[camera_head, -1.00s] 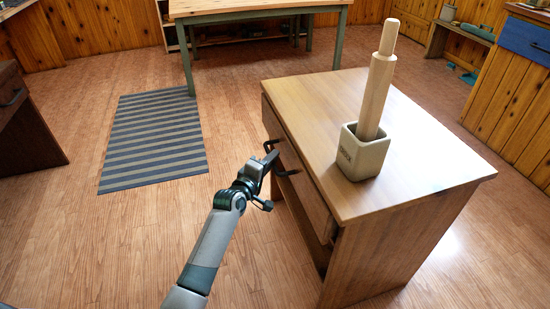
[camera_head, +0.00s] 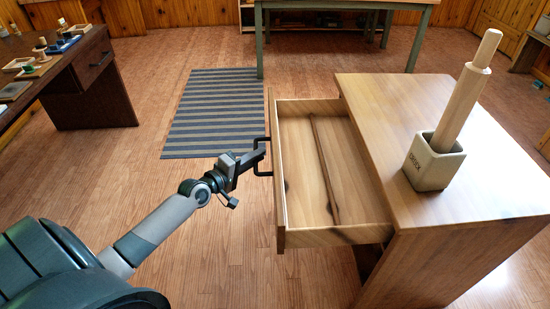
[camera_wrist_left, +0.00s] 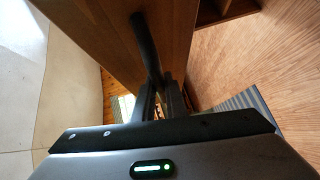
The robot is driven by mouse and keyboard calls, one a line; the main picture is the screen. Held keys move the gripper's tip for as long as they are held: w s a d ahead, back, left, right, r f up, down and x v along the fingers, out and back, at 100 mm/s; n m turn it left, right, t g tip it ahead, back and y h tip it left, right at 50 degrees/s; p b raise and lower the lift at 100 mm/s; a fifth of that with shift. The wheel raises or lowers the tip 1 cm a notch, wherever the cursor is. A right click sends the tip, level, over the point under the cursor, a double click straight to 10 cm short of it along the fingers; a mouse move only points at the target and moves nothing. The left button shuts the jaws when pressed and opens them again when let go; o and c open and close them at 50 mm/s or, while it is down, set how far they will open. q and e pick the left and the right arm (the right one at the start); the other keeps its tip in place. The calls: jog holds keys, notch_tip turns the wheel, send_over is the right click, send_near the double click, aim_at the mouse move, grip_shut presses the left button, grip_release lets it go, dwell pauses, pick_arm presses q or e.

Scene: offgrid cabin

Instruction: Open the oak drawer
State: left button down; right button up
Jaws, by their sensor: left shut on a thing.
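The oak drawer (camera_head: 308,236) is pulled well out of the oak cabinet (camera_head: 415,120), toward the left of the head view. Its inside shows a thin divider (camera_head: 325,170) and looks otherwise empty. A dark handle (camera_head: 264,172) is on the drawer front. My left gripper (camera_head: 258,154) is shut on this handle. In the left wrist view the fingers (camera_wrist_left: 158,100) close around the dark handle bar (camera_wrist_left: 146,45) against the wooden front. My right gripper is in neither view.
A square pot (camera_head: 432,165) holding a rolling pin (camera_head: 465,95) stands on the cabinet top. A dark desk (camera_head: 90,90) with small items is at left. A striped rug (camera_head: 212,112) lies on the floor, with clear floor around it. A table (camera_head: 340,3) stands behind.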

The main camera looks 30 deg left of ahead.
pick_arm(q)
jog(key=shift+s+a, duration=0.45)
jog(key=shift+a, duration=0.2)
jog(key=c, duration=1.8)
grip_release()
jog(key=shift+s, duration=0.15)
jog(key=v, duration=1.7)
jog(key=shift+a, duration=0.1)
